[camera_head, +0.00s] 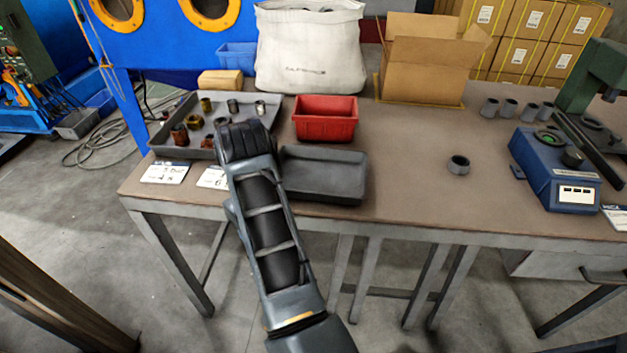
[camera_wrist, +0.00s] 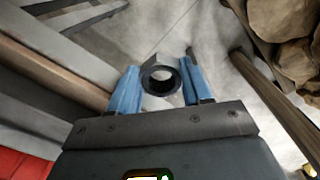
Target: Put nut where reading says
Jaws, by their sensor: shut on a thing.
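My gripper (camera_wrist: 160,64) has its blue fingers shut on a dark grey nut (camera_wrist: 148,78), whose round hole faces the wrist camera. In the head view the forearm ends over the parts tray (camera_head: 172,118), and the fingers and held nut are hidden there. That tray holds several brown, brass and grey nuts. Another dark nut (camera_head: 458,165) sits alone on the table. A blue measuring device (camera_head: 555,168) with a green-ringed top and a white display (camera_head: 577,194) stands at the right; its reading is too small to make out.
A red bin (camera_head: 325,119) and an empty grey tray (camera_head: 322,174) stand right of my arm on the table (camera_head: 410,190). Printed cards (camera_head: 165,173) lie at the front left. A white sack (camera_head: 310,50), an open carton (camera_head: 425,62) and several grey cylinders (camera_head: 508,108) stand behind.

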